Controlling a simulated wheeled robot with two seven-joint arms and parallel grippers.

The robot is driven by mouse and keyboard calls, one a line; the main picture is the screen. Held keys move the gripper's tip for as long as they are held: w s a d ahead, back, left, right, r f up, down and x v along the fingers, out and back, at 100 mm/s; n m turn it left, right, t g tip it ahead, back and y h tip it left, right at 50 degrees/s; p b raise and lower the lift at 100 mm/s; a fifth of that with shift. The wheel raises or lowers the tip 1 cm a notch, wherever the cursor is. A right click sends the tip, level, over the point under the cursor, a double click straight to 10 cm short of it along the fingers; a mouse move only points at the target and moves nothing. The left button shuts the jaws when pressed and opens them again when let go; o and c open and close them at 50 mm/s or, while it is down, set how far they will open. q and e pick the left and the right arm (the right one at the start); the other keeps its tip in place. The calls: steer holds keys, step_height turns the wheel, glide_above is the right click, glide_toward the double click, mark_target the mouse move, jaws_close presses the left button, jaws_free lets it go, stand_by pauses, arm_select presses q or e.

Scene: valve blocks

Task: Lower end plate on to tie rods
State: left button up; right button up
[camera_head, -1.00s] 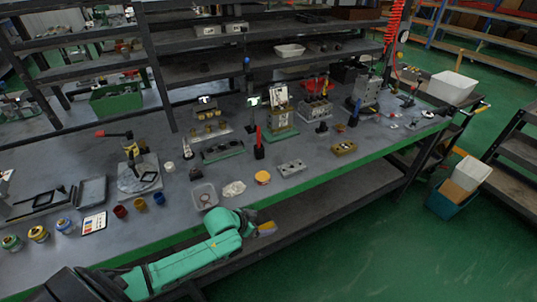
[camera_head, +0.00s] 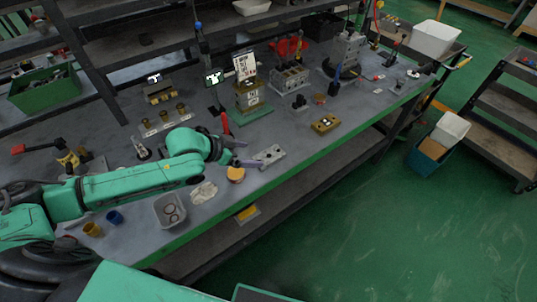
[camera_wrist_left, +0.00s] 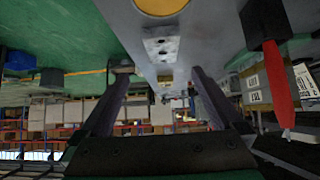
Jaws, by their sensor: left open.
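A grey plate with holes (camera_head: 269,156), which looks like the end plate, lies flat on the bench near its front edge. It also shows in the left wrist view (camera_wrist_left: 162,46), just beyond my fingers. My left gripper (camera_head: 248,163) is open and empty, low over the bench, with its fingertips close to the plate's left end. In the left wrist view the gripper (camera_wrist_left: 160,76) has its two fingers well apart. Tie rods are too small to make out. My right gripper is out of view.
A brass block (camera_head: 325,124) lies to the right. A clear tray (camera_head: 170,210) stands at the left front. Bench between plate and brass block is clear.

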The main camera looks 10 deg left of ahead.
mark_target(269, 155)
arm_select(q)
steer(key=x, duration=0.4)
steer(key=shift+w+a, duration=0.2)
steer(key=shift+w, duration=0.05)
steer(key=x, duration=0.2)
steer(key=shift+w+d+f+p, duration=0.2)
steer(key=shift+w+p, duration=0.05)
steer(key=shift+p, duration=0.15)
steer(key=x, duration=0.2)
steer(key=shift+d+f, duration=0.1)
steer(key=shift+f, duration=0.25)
steer(key=shift+w+d+f, duration=0.1)
steer(key=shift+w+f, duration=0.1)
steer(key=shift+f, duration=0.05)
steer(key=shift+c, duration=0.3)
jaws_close()
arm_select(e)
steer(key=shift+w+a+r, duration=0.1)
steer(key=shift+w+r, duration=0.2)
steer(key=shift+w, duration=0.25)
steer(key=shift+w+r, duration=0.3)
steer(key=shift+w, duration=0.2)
